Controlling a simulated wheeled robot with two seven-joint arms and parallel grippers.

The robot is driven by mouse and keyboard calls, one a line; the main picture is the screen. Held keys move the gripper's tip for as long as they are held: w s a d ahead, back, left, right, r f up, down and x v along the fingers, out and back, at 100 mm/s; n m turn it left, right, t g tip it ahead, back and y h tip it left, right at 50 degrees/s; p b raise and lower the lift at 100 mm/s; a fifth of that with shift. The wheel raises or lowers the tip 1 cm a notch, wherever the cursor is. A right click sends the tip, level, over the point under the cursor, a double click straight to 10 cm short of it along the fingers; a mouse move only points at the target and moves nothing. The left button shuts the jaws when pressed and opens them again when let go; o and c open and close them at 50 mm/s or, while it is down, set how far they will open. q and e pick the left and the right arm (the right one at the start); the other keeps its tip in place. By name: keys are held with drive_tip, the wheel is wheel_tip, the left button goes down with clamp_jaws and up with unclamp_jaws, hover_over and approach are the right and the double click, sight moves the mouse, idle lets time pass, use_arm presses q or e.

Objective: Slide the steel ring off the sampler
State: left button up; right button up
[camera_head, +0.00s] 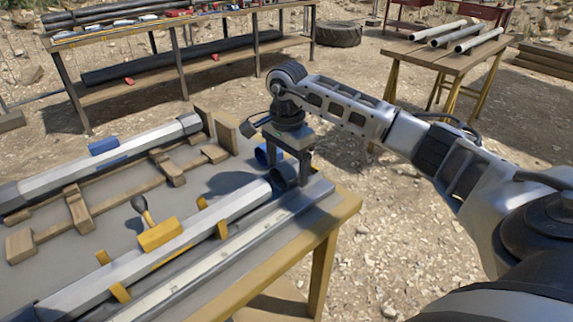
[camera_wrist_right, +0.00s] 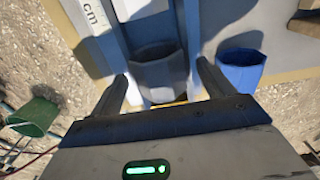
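The sampler (camera_head: 170,245) is a long pale tube lying along the front of the table, held by yellow clamps. The dark steel ring (camera_head: 284,178) is at its far right end. My right gripper (camera_head: 291,166) points down over that end. In the right wrist view the grey ring (camera_wrist_right: 160,72) lies between the two spread fingers of my right gripper (camera_wrist_right: 163,86), with narrow gaps on either side. The gripper looks open; contact with the ring is not visible. My left gripper is not in view.
A blue cup (camera_head: 265,156) stands just behind the ring and shows close to a finger in the right wrist view (camera_wrist_right: 240,72). A steel rail (camera_head: 225,258) runs along the table front. A second tube (camera_head: 110,165) and wooden cradles (camera_head: 75,210) lie behind.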

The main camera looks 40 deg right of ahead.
sight(288, 164)
use_arm(q)
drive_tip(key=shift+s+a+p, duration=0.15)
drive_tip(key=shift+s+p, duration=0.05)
drive_tip(key=shift+p, duration=0.45)
use_arm(e)
wheel_tip(288, 164, up, 16)
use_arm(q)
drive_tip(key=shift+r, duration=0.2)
use_arm(e)
drive_tip(key=shift+s+f, duration=0.1)
